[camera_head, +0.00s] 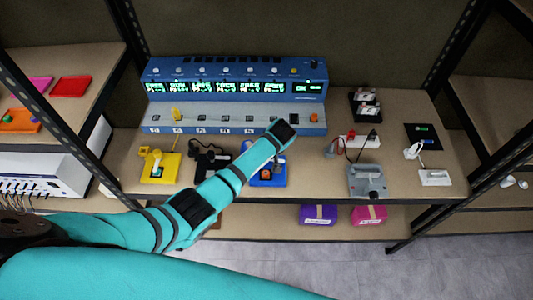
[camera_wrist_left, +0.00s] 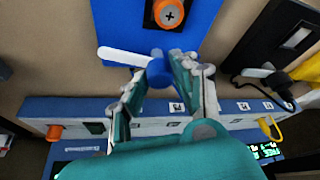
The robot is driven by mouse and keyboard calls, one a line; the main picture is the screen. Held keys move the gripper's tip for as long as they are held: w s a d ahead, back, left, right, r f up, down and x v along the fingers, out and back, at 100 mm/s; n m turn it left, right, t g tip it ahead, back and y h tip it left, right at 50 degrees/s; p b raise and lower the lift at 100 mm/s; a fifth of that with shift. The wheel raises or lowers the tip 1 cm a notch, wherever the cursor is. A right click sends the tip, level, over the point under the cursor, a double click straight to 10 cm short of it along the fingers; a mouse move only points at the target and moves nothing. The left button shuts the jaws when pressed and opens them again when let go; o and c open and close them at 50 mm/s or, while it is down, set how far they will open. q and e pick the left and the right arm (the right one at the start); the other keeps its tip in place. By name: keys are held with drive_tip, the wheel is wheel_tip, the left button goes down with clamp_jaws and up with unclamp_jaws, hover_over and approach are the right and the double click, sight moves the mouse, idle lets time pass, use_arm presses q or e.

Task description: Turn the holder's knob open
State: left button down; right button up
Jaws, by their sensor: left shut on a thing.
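In the head view my arm hides much of the holder's upper part and the fingers.
A blue console (camera_head: 235,85) with green displays runs along the back. A yellow holder (camera_head: 158,175) and a black holder (camera_head: 208,165) stand to the left. A grey box (camera_head: 368,181) and a white block (camera_head: 435,178) stand to the right.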

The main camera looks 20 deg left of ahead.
use_arm(q)
drive_tip(key=shift+w+n+y+b, duration=0.1)
drive_tip(key=shift+n+y+b, duration=0.25)
drive_tip(key=shift+n, duration=0.75)
drive_tip(key=shift+g, duration=0.3)
drive_tip(key=c, duration=1)
unclamp_jaws()
drive_tip(key=shift+c, duration=0.2)
drive_tip(key=v, duration=1.2)
